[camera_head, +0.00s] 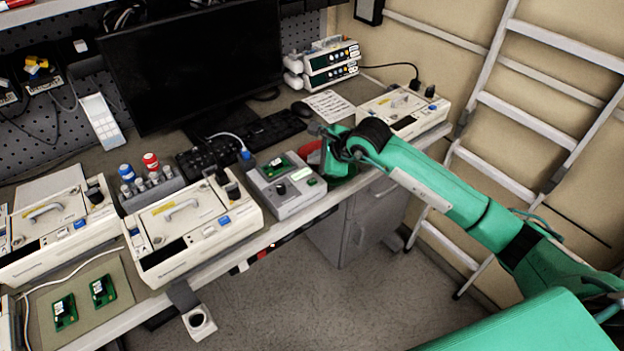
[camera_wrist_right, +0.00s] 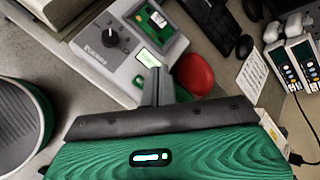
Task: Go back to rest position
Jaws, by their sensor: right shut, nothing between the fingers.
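My right gripper (camera_head: 335,155) is over the front edge of the workbench, just right of the grey tester box (camera_head: 284,187). In the right wrist view its two fingers (camera_wrist_right: 158,86) are together and hold nothing. They appear beside the tester's lit green display (camera_wrist_right: 149,60), and a red round part (camera_wrist_right: 194,74) shows just right of them. I cannot tell whether the fingertips touch anything. The tester has a green circuit board (camera_wrist_right: 159,18) in its top and a black knob (camera_wrist_right: 110,38). My left gripper is not in view.
A monitor (camera_head: 195,65), keyboard (camera_head: 270,130) and stacked devices (camera_head: 325,63) are at the back. A ladder (camera_head: 505,110) leans at the right. The floor (camera_head: 330,300) in front is mostly clear.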

